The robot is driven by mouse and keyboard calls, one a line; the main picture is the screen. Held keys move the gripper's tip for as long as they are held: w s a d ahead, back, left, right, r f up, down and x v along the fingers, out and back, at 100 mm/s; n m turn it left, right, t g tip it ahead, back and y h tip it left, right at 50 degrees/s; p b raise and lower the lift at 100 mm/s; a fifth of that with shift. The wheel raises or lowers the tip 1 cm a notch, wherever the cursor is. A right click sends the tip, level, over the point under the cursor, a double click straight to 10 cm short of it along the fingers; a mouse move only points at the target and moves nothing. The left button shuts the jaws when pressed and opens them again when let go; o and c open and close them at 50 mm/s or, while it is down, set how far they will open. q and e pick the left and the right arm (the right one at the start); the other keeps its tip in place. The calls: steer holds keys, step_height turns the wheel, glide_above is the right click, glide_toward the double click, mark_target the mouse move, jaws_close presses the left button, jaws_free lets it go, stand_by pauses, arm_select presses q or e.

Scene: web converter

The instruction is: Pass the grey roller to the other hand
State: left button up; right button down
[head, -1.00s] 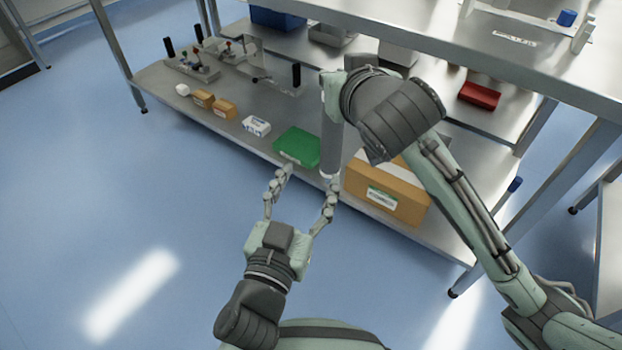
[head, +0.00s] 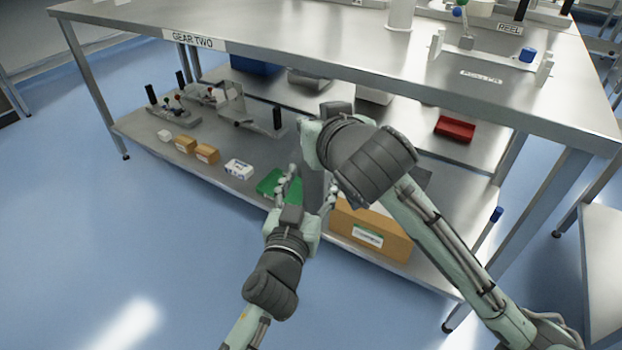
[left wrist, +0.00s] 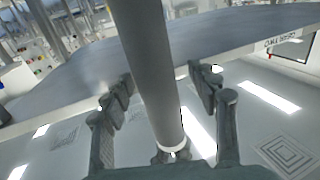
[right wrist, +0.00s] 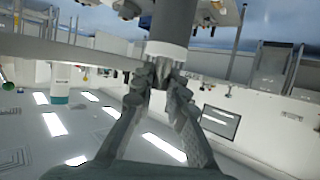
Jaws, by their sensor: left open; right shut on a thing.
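The grey roller (head: 314,190) hangs upright in the head view, partly hidden by my arms. My right gripper (right wrist: 164,76) is shut on the narrow shaft at one end of the roller (right wrist: 172,28). In the head view the right gripper's fingers are hidden behind its wrist. My left gripper (head: 312,182) is open, with one finger on each side of the roller's lower part. In the left wrist view the roller (left wrist: 152,70) passes between the open fingers (left wrist: 158,92), with gaps on both sides. Its pale-ringed end lies close to the palm.
A steel bench (head: 380,62) with a lower shelf (head: 220,178) stands in front. A green tray (head: 268,184) and a cardboard box (head: 372,228) sit on the shelf near the left gripper. A red bin (head: 455,129) is farther right. Blue floor at the left is clear.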

arm_select(q)
steer(key=shift+c, duration=0.3)
arm_select(e)
steer(key=shift+r, duration=0.1)
arm_select(q)
jaws_close()
steer(key=shift+r, duration=0.1)
arm_select(e)
steer(key=c, duration=1.4)
jaws_free()
steer(key=shift+c, duration=0.2)
steer(key=shift+s, duration=0.1)
